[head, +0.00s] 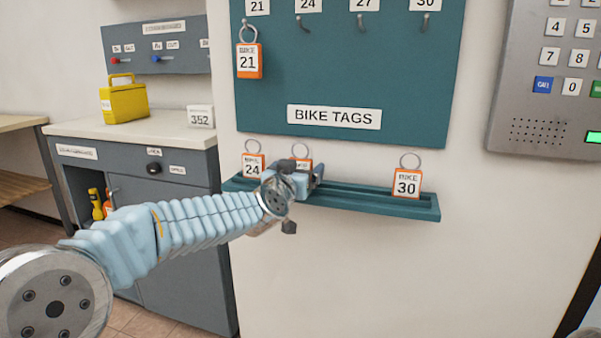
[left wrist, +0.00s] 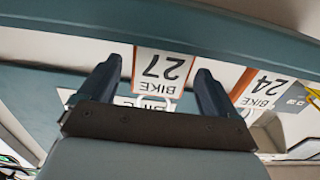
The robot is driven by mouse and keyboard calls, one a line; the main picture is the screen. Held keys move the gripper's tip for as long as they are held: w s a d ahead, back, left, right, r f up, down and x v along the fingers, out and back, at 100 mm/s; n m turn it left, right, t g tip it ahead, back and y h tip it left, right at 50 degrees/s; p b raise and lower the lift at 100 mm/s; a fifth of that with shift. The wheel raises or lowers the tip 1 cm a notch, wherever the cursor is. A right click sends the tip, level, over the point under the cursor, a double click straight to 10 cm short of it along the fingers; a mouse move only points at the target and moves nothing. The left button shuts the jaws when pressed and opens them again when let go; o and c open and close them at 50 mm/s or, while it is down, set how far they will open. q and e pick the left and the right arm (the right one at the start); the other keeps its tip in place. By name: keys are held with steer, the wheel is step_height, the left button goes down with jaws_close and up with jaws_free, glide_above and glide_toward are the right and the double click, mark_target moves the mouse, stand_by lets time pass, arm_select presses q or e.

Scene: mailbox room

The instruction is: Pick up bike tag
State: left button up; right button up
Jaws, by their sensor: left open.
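My left gripper (head: 302,174) is open at the teal ledge (head: 425,212) below the board. In the head view it covers most of the bike 27 tag (head: 301,161), whose top and ring show above it. In the left wrist view, which is upside down, the bike 27 tag (left wrist: 161,68) appears between the open fingers of my left gripper (left wrist: 159,72). I see no clear contact. The bike 24 tag (head: 253,166) stands to the left on the ledge, and the bike 30 tag (head: 407,183) to the right. My right gripper is not in view.
The teal board (head: 350,70) carries hooks; a bike 21 tag (head: 249,60) hangs at its left, and the other visible hooks are empty. A keypad panel (head: 545,75) is on the right wall. A grey cabinet (head: 180,250) with a yellow box (head: 124,101) stands at left.

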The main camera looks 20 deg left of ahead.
arm_select(q)
steer(key=shift+w, duration=0.6)
steer(key=c, duration=1)
steer(key=shift+r+p, duration=0.3)
steer(key=shift+r, duration=0.25)
steer(key=shift+c, duration=0.2)
step_height(320, 180, up, 3)
steer(key=shift+s+d+p, duration=0.1)
steer(key=shift+p, duration=0.65)
steer(key=s+r+p, duration=0.3)
steer(key=s+r, duration=0.6)
steer(key=s, duration=0.5)
